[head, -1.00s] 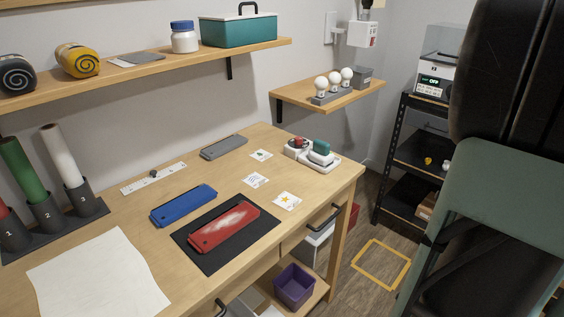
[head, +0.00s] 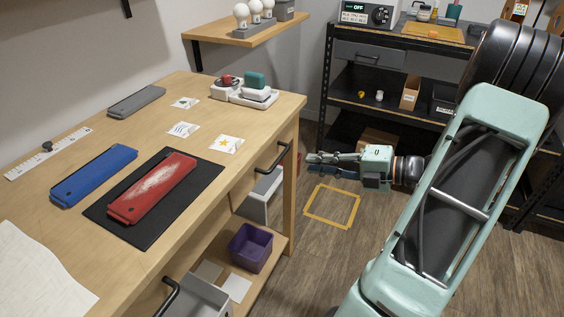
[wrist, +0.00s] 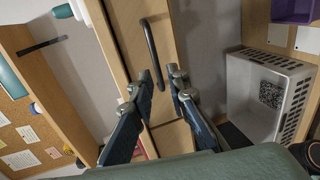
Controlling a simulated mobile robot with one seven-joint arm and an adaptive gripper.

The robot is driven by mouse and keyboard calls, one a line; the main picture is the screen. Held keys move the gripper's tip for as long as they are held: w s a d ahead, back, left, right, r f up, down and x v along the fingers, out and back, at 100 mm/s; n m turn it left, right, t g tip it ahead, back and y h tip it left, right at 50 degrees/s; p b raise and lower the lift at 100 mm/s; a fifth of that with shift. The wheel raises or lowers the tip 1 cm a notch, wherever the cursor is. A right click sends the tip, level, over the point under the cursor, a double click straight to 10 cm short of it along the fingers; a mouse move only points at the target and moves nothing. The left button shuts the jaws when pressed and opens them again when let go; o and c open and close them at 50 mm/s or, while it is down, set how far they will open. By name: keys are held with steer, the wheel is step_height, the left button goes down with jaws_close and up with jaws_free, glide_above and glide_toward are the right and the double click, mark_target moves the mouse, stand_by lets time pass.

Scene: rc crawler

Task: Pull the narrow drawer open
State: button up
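The narrow drawer (head: 260,176) is set in the right end of the wooden workbench front and looks shut. Its dark bar handle (head: 274,158) stands out from the front. The handle (wrist: 154,54) also shows in the wrist view, upright at the top middle. My gripper (head: 312,163) is in front of the bench's right end, to the right of the handle and apart from it. In the wrist view my gripper (wrist: 159,78) is open and empty, its fingertips apart near the lower end of the handle; the remaining depth between them is hard to judge.
A second dark handle (head: 168,297) sits lower left on the bench front. A purple bin (head: 250,247) stands on the lower shelf. A grey-white crate (wrist: 266,92) shows right in the wrist view. A black shelf rack (head: 370,105) stands behind; the floor between is open.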

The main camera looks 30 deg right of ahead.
mark_target(281, 155)
steer(key=shift+m, duration=0.3)
steer(key=b+x, duration=0.1)
steer(key=x, duration=0.2)
steer(key=b+x, duration=0.1)
steer(key=x, duration=0.3)
steer(key=r+b+x, duration=0.1)
steer(key=x, duration=0.2)
steer(key=shift+w+f+b, duration=0.15)
steer(key=shift+w+b, duration=0.2)
steer(key=shift+w, duration=0.35)
steer(key=shift+c, duration=0.2)
jaws_close()
